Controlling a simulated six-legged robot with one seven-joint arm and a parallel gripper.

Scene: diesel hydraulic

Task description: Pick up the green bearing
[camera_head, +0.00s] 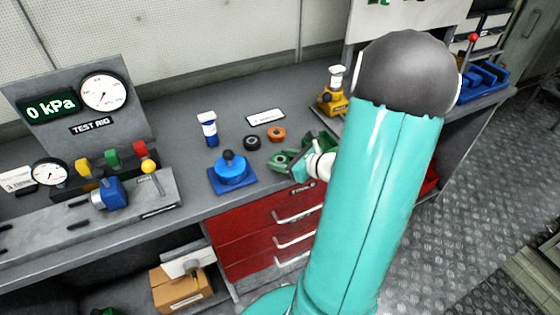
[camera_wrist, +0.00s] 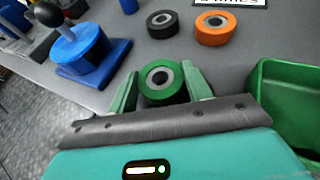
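The green bearing (camera_wrist: 163,94), a ring with a grey centre, sits on the grey bench in the wrist view. My gripper (camera_wrist: 162,75) has its two green fingers apart, one on the left and one on the right of the bearing. The fingers are close to its sides; I cannot tell if they touch it. In the head view my gripper (camera_head: 291,160) is low over the bench front, and the bearing is hard to tell from the green fingers there.
A black bearing (camera_wrist: 162,24) and an orange bearing (camera_wrist: 214,28) lie just beyond. A blue base with a ball-topped handle (camera_wrist: 82,52) stands left. A green bin (camera_wrist: 290,95) is close on the right. A white label plate (camera_head: 265,117) lies behind.

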